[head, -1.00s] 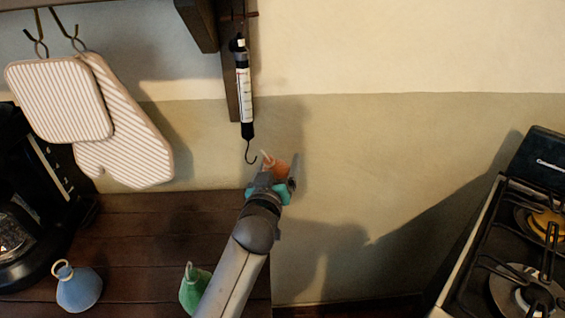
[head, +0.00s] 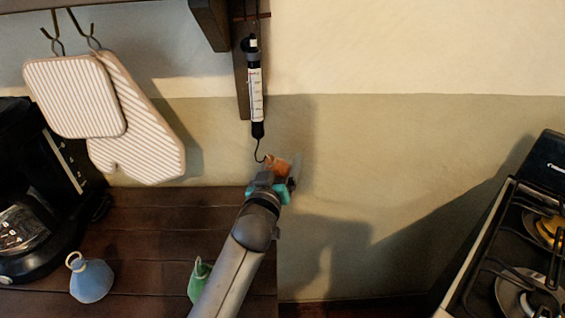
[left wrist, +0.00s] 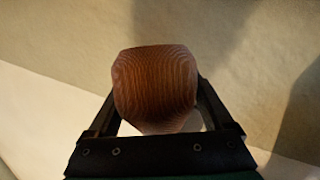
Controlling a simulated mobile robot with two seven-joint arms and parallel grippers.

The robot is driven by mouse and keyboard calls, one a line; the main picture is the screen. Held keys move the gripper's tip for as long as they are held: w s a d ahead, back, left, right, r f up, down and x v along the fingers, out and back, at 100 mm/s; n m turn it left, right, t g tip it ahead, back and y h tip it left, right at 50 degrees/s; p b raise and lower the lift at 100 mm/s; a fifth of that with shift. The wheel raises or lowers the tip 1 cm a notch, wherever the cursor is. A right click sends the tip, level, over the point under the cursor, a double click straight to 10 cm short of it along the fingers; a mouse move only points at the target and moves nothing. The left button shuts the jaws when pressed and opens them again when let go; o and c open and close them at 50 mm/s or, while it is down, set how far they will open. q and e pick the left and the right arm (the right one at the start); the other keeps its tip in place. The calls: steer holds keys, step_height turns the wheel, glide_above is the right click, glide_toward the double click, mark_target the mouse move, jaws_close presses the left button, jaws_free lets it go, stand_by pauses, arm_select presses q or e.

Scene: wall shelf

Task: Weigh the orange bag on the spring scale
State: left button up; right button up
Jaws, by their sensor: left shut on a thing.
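The spring scale (head: 255,95) hangs upright by the wall, with a dark hook (head: 261,153) at its lower end. My left gripper (head: 279,172) is shut on the orange bag (head: 281,166), just right of and slightly below the hook in the head view. The bag's rounded, orange-brown body also fills the space between the fingers in the left wrist view (left wrist: 155,85). The bag's loop is not clear now, so I cannot tell whether it touches the hook. My right gripper is not in view.
A blue bag (head: 91,279) and a green bag (head: 198,280) stand on the wooden counter (head: 150,225). A coffee maker (head: 40,190) stands at the left. Striped oven mitts (head: 140,130) hang from hooks. A stove (head: 520,240) is at the right.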

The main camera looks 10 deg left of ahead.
arm_select(q)
steer(key=shift+a+f, duration=0.2)
steer(key=shift+f, duration=0.2)
steer(key=shift+f, duration=0.1)
stand_by(0.4)
steer(key=shift+s+a+f+b, duration=0.1)
steer(key=shift+a+f+b, duration=0.1)
steer(key=shift+f+b, duration=0.3)
stand_by(0.3)
steer(key=o, duration=1.3)
steer(key=shift+s, duration=0.1)
steer(key=s, duration=0.5)
steer(key=s+p, duration=0.1)
steer(key=s, duration=0.4)
steer(key=s+r+p, duration=0.1)
steer(key=s, duration=0.4)
steer(key=shift+d, duration=0.2)
